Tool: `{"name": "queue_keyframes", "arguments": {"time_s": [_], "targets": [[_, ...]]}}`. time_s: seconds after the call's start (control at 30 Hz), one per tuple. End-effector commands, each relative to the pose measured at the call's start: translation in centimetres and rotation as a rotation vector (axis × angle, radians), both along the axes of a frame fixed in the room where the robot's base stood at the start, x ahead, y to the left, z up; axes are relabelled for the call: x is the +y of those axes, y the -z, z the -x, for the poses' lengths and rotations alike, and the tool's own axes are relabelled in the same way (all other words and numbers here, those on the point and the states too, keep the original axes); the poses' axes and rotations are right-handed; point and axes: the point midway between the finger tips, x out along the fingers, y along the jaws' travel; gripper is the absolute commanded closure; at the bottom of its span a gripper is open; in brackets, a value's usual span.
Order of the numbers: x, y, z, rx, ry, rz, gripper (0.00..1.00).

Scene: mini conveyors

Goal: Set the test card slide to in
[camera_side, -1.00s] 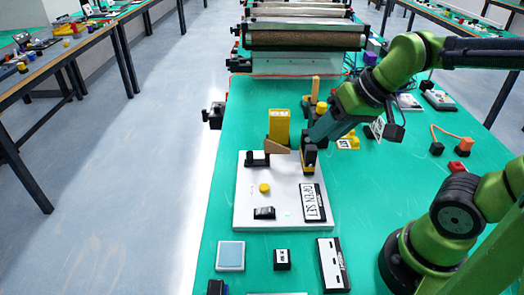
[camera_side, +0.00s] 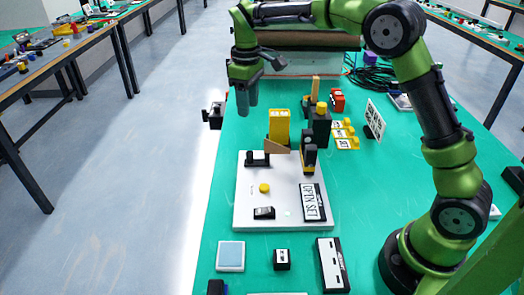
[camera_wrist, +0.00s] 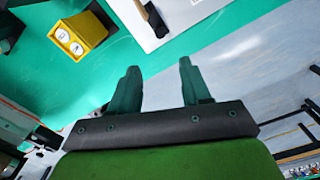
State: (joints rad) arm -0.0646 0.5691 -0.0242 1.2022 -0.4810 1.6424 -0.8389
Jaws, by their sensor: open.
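My gripper (camera_side: 247,105) hangs over the left edge of the green bench, high and empty, with its fingers pointing down. In the wrist view its two fingers (camera_wrist: 158,72) are apart with nothing between them. A white card with black print (camera_side: 376,118) stands tilted on a black foot at the right of the bench; it may be the test card, but I cannot tell which part is its slide. My gripper is well to its left. No "in" marking is readable.
The floor is left.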

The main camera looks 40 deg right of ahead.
Motion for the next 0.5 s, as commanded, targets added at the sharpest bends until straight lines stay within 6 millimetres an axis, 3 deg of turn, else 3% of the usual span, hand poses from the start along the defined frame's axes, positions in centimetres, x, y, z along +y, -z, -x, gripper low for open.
{"name": "queue_keyframes", "arguments": {"time_s": [0.17, 0.5], "targets": [[0.0, 2.1, 0.1, 0.004, -0.008, -0.001, 0.53], [0.0, 9.5, 0.1, 0.004, -0.005, -0.002, 0.53]]}}
